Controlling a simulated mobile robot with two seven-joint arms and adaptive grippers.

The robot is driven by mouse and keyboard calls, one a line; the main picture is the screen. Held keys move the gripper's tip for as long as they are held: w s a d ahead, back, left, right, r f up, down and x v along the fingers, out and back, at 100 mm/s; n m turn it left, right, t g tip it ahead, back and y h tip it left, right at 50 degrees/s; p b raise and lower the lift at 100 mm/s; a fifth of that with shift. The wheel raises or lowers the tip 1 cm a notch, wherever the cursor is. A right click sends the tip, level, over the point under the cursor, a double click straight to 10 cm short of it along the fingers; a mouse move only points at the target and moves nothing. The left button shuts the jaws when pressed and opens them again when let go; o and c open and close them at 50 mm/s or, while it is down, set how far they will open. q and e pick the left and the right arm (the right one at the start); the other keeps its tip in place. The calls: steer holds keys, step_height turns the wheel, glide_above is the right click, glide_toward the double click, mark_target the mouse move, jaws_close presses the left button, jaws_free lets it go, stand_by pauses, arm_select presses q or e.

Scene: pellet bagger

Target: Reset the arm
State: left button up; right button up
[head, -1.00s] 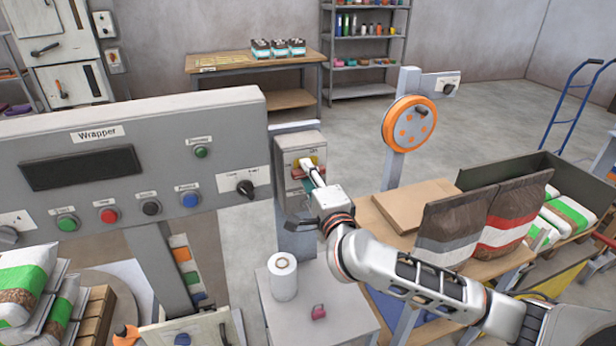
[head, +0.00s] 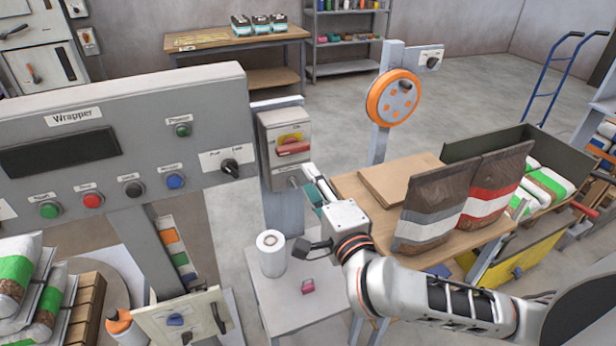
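My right gripper (head: 312,182) is in front of and just below the grey switch box (head: 272,150) with the red rotary handle (head: 292,148) on a yellow plate. The handle lies roughly level. The gripper is apart from the handle and nothing shows in it. Its fingers are seen from behind at a slant, so their gap is unclear. My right arm comes in from the lower right. My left gripper is out of view.
The Wrapper panel (head: 130,90) with buttons and a knob stands at left. A small grey table (head: 330,300) below my gripper holds a white roll (head: 271,253) and a pink padlock (head: 308,286).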

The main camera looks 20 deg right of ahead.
stand_by(0.4)
steer(key=s+a+r+n+t+y, duration=0.25)
steer(key=s+n+t, duration=0.2)
steer(key=n, duration=0.35)
steer(key=s+a+f+n+g+y, duration=0.1)
steer(key=a+f+n+g+y, duration=0.1)
steer(key=f+n, duration=0.35)
steer(key=s+a+f+n+g+y, duration=0.1)
steer(key=f+n+g+y, duration=0.15)
steer(key=f, duration=0.55)
steer(key=s+d+f+n+g+h, duration=0.1)
steer(key=s+f, duration=0.3)
steer(key=f, duration=0.5)
steer(key=s+d+f+n+g+h, duration=0.2)
steer(key=s+d+f+g, duration=0.2)
steer(key=f, duration=0.5)
steer(key=s+d+f+n+g+h, duration=0.2)
steer(key=s+f, duration=0.3)
steer(key=f, duration=0.5)
steer(key=shift+d+g+h, duration=0.3)
steer(key=shift+d, duration=0.45)
